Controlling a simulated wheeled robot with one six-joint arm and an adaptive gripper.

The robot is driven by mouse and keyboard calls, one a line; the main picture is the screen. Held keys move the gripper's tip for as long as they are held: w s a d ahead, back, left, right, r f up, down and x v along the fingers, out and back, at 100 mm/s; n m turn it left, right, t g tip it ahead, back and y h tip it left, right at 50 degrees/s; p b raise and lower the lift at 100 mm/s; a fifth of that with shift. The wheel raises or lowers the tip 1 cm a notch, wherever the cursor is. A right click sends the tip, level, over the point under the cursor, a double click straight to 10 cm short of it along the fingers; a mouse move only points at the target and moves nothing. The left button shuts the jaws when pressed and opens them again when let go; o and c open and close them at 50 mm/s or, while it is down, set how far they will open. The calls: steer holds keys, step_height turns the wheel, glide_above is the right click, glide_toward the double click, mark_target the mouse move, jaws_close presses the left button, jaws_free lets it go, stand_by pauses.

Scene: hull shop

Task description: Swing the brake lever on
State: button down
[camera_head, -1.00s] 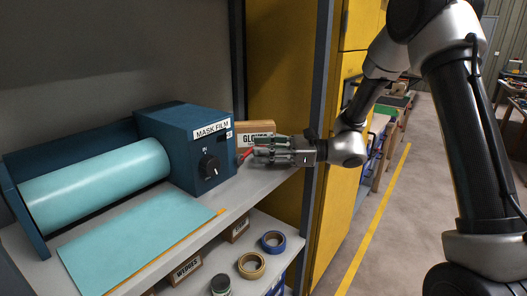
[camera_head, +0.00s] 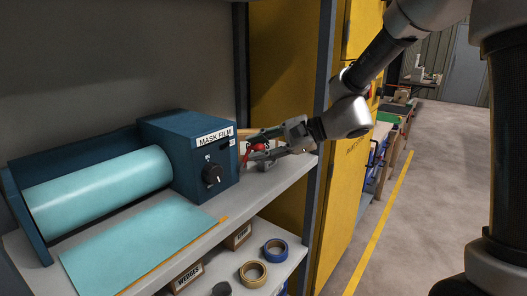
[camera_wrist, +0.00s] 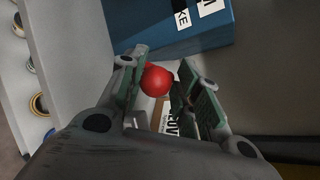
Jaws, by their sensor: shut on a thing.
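The brake lever shows as a red ball knob (camera_head: 257,147) with a short red arm at the right end of the blue MASK FILM dispenser (camera_head: 186,152). My gripper (camera_head: 265,149) reaches in from the right and is shut on the knob. In the wrist view the red knob (camera_wrist: 157,81) sits between the two green-padded fingers, nearer the left one. The dispenser's blue case (camera_wrist: 185,35) is just beyond, with a white label ending in "KE". The lever's pivot is hidden.
A GLOVES box (camera_head: 246,165) stands behind my gripper, partly covered. A black dial (camera_head: 212,175) is on the dispenser's front. The shelf post (camera_head: 318,110) and yellow cabinet (camera_head: 345,185) are at the right. Tape rolls (camera_head: 274,250) lie on the lower shelf.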

steer(key=shift+s+a+n+t+h, duration=0.25)
steer(key=shift+s+n+h, duration=0.2)
steer(key=shift+s, duration=0.1)
steer(key=shift+s+a+n+t+h, duration=0.25)
steer(key=shift+s+n+h, duration=0.2)
steer(key=shift+s, duration=0.05)
steer(key=shift+s+a+r+n+t+h, duration=0.1)
steer(key=shift+s+a+n+t+h, duration=0.25)
steer(key=shift+n+h, duration=0.2)
steer(key=shift+d, duration=0.1)
steer(key=c, duration=1.2)
jaws_free()
steer(key=shift+w+r, duration=0.15)
steer(key=shift+r, duration=0.05)
steer(key=v, duration=1.2)
